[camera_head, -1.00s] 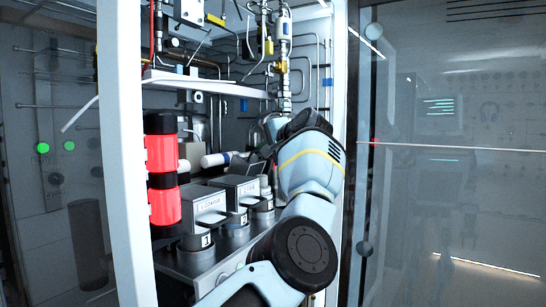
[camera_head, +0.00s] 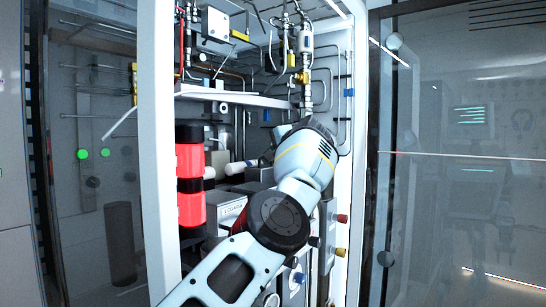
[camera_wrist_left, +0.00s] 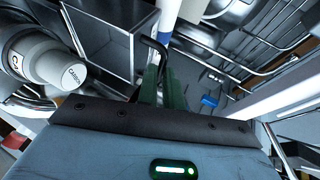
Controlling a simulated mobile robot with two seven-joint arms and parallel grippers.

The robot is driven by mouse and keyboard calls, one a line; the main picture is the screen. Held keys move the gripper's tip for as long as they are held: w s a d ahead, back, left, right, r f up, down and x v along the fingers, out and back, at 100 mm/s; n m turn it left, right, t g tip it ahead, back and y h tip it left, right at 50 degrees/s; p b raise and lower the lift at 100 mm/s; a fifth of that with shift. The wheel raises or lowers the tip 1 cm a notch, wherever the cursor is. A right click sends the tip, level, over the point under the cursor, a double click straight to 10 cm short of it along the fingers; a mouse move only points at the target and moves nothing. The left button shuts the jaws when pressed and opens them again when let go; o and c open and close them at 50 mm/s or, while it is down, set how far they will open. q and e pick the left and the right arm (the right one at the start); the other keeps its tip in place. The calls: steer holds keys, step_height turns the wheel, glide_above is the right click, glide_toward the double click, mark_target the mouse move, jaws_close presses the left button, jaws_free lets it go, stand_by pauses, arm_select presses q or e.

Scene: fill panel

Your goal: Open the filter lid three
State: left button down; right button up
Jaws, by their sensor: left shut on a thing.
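In the head view a grey filter box (camera_head: 226,207) with a white label stands on the cabinet's lower level. My arm covers most of the boxes behind it. In the left wrist view a grey hollow box shape (camera_wrist_left: 103,38) shows its dark inside; I cannot tell if it is lid three. A thin black bent handle (camera_wrist_left: 154,45) runs to the green fingers of my left gripper (camera_wrist_left: 160,85), which is shut on it. A white cylinder with a dark "CARBON" label (camera_wrist_left: 60,65) is left of the gripper. In the head view the left gripper is hidden behind my arm.
A red and black cylinder (camera_head: 191,175) stands by the cabinet's white left post (camera_head: 157,150). A white shelf (camera_head: 235,96) and pipes are above. Valves with red and yellow knobs (camera_head: 341,218) are right of my arm. A glass door (camera_head: 460,200) stands to the right.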

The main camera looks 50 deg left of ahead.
arm_select(q)
steer(key=shift+s+r, duration=0.15)
steer(key=shift+r, duration=0.95)
arm_select(e)
steer(key=shift+w+r, duration=0.1)
steer(key=shift+r, duration=0.05)
arm_select(q)
steer(key=c, duration=1.6)
jaws_free()
steer(key=shift+d, duration=0.1)
steer(key=shift+o, duration=0.2)
steer(key=shift+f, duration=0.15)
steer(key=shift+f, duration=0.15)
arm_select(e)
steer(key=shift+f, duration=0.2)
arm_select(q)
steer(key=shift+d, duration=0.1)
steer(key=b+v, duration=0.1)
steer(key=v, duration=0.6)
steer(key=shift+d, duration=0.3)
arm_select(e)
steer(key=shift+s+f, duration=0.6)
steer(key=shift+f, duration=0.05)
